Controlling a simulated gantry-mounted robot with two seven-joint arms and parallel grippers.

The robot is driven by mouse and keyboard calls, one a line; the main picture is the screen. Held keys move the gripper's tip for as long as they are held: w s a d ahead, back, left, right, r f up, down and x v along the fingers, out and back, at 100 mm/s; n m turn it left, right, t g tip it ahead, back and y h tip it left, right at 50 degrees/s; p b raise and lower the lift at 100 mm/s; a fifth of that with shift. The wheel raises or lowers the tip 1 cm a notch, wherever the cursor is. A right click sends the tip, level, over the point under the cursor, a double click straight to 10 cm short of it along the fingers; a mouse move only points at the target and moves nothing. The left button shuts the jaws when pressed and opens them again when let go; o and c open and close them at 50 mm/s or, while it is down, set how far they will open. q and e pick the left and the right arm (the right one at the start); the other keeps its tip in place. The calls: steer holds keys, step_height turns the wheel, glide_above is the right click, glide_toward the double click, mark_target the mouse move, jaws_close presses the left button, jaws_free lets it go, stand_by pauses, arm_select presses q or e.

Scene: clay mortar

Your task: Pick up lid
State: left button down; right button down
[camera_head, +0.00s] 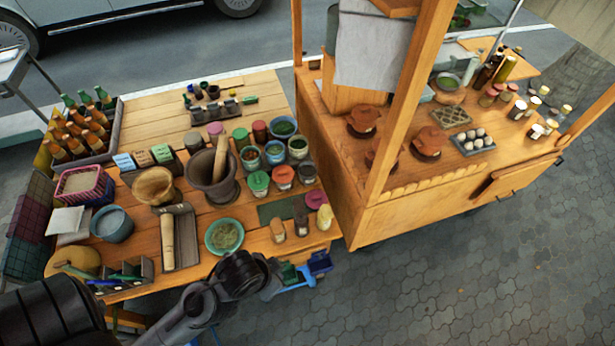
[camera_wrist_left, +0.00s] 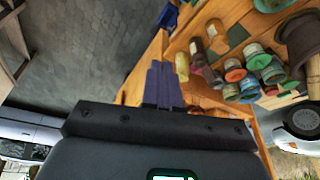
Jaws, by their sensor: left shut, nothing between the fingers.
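Several jars with coloured lids stand on the wooden table, among them a green lid (camera_head: 258,181), an orange lid (camera_head: 283,174) and a pink lid (camera_head: 316,198). I cannot tell which lid the task means. A stone mortar (camera_head: 212,185) with a wooden pestle (camera_head: 220,158) stands left of the jars. My left arm reaches in from the lower left, in front of the table. In the left wrist view my left gripper (camera_wrist_left: 163,87) is shut and empty, with the jars beyond it to the right. My right gripper is not in view.
A green bowl of herbs (camera_head: 224,236) and small bottles (camera_head: 278,230) sit near the table's front edge. A blue object (camera_head: 319,263) is just off that edge. A wooden cart (camera_head: 430,195) with posts stands at the right. Open paving (camera_head: 480,285) lies in front.

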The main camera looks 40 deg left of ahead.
arm_select(q)
steer(key=c, duration=1.8)
jaws_free()
steer(key=o, duration=1.4)
